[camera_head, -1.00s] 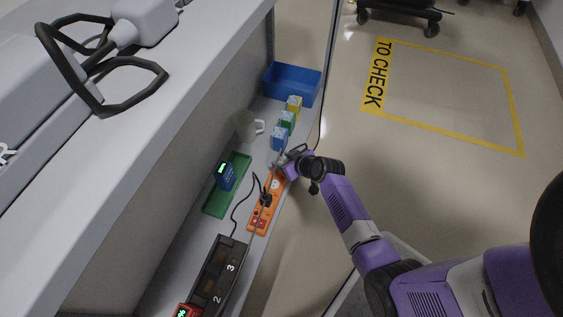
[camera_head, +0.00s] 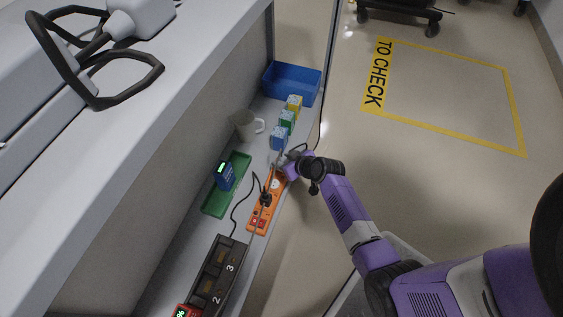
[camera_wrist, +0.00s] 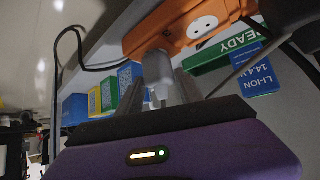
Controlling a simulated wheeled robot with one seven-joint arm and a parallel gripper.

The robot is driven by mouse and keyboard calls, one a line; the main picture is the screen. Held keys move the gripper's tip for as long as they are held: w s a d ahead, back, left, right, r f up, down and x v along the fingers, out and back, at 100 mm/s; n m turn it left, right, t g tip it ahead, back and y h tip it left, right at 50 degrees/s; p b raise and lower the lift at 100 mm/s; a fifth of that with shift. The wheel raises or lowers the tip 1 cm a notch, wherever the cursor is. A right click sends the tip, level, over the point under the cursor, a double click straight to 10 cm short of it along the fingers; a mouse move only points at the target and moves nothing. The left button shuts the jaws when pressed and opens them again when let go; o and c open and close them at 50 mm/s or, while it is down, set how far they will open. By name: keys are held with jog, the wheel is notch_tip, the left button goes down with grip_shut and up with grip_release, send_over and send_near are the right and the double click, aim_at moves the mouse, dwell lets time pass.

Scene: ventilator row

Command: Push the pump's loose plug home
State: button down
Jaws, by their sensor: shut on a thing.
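The orange power strip (camera_head: 264,207) lies along the lower shelf. A black plug (camera_head: 266,199) sits in its middle, and a bare white socket (camera_wrist: 203,27) shows near its far end. My gripper (camera_head: 281,165) is at that far end. In the wrist view my gripper (camera_wrist: 166,92) is shut on a grey plug (camera_wrist: 157,68), whose front end meets the strip's orange face (camera_wrist: 150,35). How deep it sits cannot be told; the contact is hidden. A dark cord (camera_wrist: 77,40) loops at the left of the wrist view.
A green tray (camera_head: 211,208) holds a blue battery (camera_head: 227,176). A white mug (camera_head: 245,124), several small boxes (camera_head: 286,121) and a blue bin (camera_head: 291,84) stand beyond. A black charger (camera_head: 220,272) is nearer. The upper shelf (camera_head: 170,110) overhangs at left; open floor lies right.

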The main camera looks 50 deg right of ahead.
jog(key=shift+f, duration=0.1)
jog(key=c, duration=0.7)
grip_release()
jog(key=shift+p+v, duration=1.95)
jog(key=shift+v, duration=2)
